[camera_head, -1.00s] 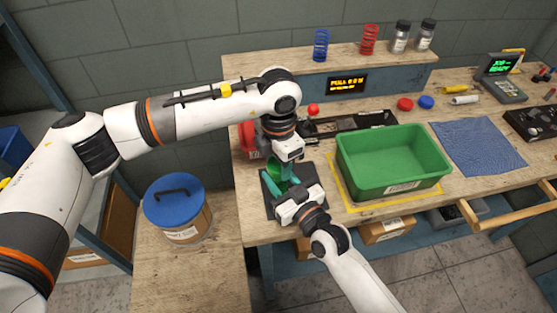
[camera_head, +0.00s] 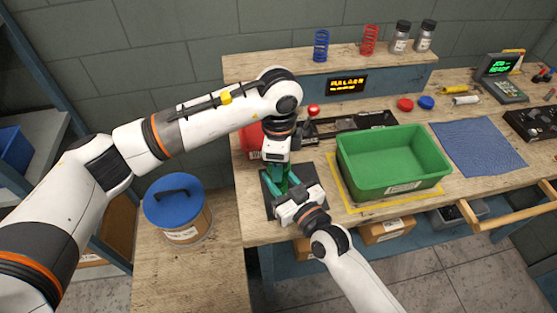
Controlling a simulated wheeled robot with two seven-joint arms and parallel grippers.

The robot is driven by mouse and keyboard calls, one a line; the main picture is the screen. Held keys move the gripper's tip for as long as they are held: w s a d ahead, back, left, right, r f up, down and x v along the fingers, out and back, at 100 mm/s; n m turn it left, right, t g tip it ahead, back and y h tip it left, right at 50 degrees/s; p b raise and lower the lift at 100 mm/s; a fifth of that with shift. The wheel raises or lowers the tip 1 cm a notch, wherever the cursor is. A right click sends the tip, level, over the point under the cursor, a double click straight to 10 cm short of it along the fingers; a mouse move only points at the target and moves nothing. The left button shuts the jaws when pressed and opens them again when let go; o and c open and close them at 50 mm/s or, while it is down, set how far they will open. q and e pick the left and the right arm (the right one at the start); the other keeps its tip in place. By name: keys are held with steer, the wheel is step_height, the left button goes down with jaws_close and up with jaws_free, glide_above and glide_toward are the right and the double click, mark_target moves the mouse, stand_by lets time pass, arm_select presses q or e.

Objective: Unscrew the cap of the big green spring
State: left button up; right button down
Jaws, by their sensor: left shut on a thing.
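The big green spring (camera_head: 283,186) stands upright on a dark square mat (camera_head: 268,207) at the left of the bench. It is mostly hidden by my grippers. My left gripper (camera_head: 279,170) comes down from above and is shut at the spring's top, where the cap is hidden by it. My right gripper (camera_head: 281,185) reaches in low from the front right. Its teal fingers lie on either side of the spring, but I cannot tell whether they press on it.
A green bin (camera_head: 395,193) stands close on the right, inside a yellow outline. A red container (camera_head: 247,140) is behind left, and a dark tray (camera_head: 350,124) behind. A blue-lidded bucket (camera_head: 175,190) stands at left. A blue cloth (camera_head: 478,145) lies right.

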arm_select(q)
steer(key=n, duration=0.3)
steer(key=o, duration=1.1)
